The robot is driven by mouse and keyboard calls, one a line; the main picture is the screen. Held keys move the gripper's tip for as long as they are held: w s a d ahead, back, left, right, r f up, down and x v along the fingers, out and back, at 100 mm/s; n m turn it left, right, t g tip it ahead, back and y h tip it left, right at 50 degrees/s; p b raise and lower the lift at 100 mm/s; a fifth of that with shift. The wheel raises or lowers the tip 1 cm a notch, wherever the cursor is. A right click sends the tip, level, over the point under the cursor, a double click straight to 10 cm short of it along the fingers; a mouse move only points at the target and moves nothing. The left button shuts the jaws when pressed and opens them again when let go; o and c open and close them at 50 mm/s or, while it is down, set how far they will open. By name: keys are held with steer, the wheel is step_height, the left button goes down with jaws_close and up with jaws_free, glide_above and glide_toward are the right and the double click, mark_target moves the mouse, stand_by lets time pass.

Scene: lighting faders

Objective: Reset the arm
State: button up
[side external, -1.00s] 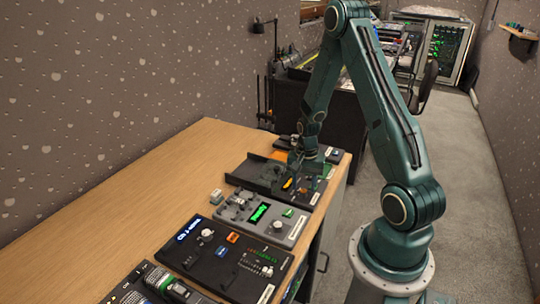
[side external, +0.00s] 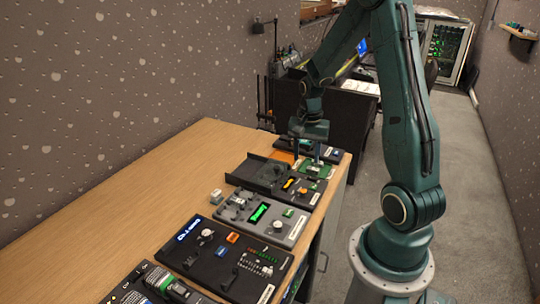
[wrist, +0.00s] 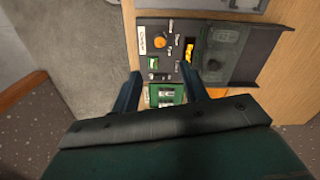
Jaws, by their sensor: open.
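My gripper (side external: 307,154) is raised above the far end of the wooden table, over the far panels, with its fingers apart and nothing between them. In the wrist view its two dark fingers (wrist: 162,82) spread on either side of a green board (wrist: 165,94) on the dark panel. That green board also shows in the side view (side external: 318,170). The dark panel (wrist: 225,62) carries an orange knob, a small green switch and a lit yellow display. My gripper appears clear of the panel; the exact height is hard to tell.
The wooden table (side external: 130,210) holds a row of control panels. A grey panel with a green screen (side external: 259,212) and a black panel with a white knob (side external: 207,234) stand nearer. An orange patch (side external: 284,156) lies near the far panel. The table's left side is bare.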

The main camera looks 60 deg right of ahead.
steer(key=shift+r, duration=0.3)
steer(key=a+r+n+t+h, duration=0.1)
steer(key=a+r+n+t, duration=0.1)
steer(key=a+r+n, duration=0.8)
steer(key=s+a+r+n+t, duration=0.1)
steer(key=s+a+r+n, duration=0.1)
steer(key=s+a+r, duration=0.2)
steer(key=s+a+r+n+t+y, duration=0.1)
steer(key=s+a+r+n+t, duration=0.1)
steer(key=s+a+r, duration=0.3)
steer(key=s+a+n, duration=0.1)
steer(key=a, duration=0.3)
steer(key=shift+s+a+r+t, duration=0.2)
steer(key=shift+a+r+t, duration=0.05)
steer(key=shift+t, duration=0.05)
stand_by(0.6)
